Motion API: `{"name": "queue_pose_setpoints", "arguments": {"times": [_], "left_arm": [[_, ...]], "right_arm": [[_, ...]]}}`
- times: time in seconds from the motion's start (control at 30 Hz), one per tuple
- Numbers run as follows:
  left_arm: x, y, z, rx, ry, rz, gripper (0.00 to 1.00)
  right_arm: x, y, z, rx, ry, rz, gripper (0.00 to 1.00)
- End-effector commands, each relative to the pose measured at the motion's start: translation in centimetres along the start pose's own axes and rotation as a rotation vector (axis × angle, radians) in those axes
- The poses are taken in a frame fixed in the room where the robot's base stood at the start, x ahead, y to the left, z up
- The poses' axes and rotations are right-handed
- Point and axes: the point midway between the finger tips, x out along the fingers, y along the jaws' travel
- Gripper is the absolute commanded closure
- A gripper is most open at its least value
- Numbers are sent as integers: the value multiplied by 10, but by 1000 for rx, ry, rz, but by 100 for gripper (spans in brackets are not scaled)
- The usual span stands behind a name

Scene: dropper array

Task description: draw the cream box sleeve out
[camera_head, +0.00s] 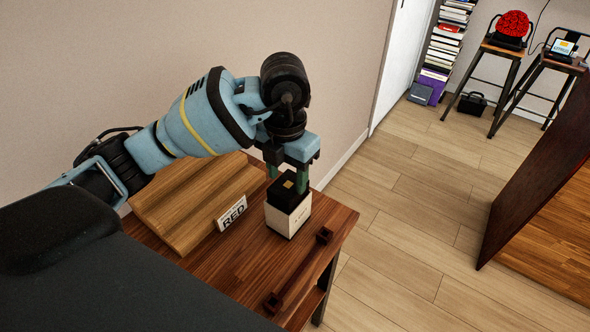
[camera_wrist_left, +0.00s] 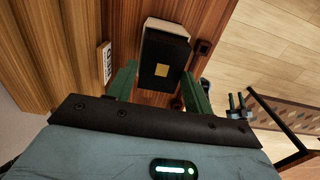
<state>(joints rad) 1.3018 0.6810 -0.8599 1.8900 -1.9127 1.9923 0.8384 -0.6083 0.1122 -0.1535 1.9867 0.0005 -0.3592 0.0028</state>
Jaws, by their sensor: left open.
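The cream box sleeve (camera_head: 288,219) stands upright on the brown table, near its right end. A black box with a gold square on top (camera_head: 291,190) sticks up out of the sleeve. My left gripper (camera_head: 288,178) points down over the box from above. Its green fingers are open, one on each side of the black box's top. In the left wrist view, the black box (camera_wrist_left: 165,58) lies between and ahead of the spread fingers (camera_wrist_left: 160,88), with the cream sleeve (camera_wrist_left: 166,25) showing at its far edge. I cannot tell whether either finger touches.
A white "RED" sign (camera_head: 231,213) stands left of the sleeve, before a slanted wooden board (camera_head: 180,205) near the wall. Stools (camera_head: 500,65) and books (camera_head: 447,40) are far off.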

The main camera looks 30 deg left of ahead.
Motion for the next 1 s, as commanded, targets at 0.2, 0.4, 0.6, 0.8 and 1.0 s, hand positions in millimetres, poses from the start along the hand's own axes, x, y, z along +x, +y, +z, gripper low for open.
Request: {"name": "queue_pose_setpoints", "arguments": {"times": [0.2, 0.4, 0.6, 0.8, 1.0], "left_arm": [[10, 0, 0, -1, 3, -1, 19], [43, 2, -2, -3, 16, 7, 15], [71, 4, -3, -7, 18, 10, 15], [80, 2, -1, -2, 7, 6, 15], [80, 1, 0, 0, 2, 3, 15]], "right_arm": [[0, 1, 1, -2, -2, 0, 64], [1, 1, 4, -3, -7, 0, 64], [1, 3, 10, -9, -17, 0, 64], [2, 1, 4, -4, -6, -1, 64], [2, 0, 3, -1, -4, 0, 64]]}}
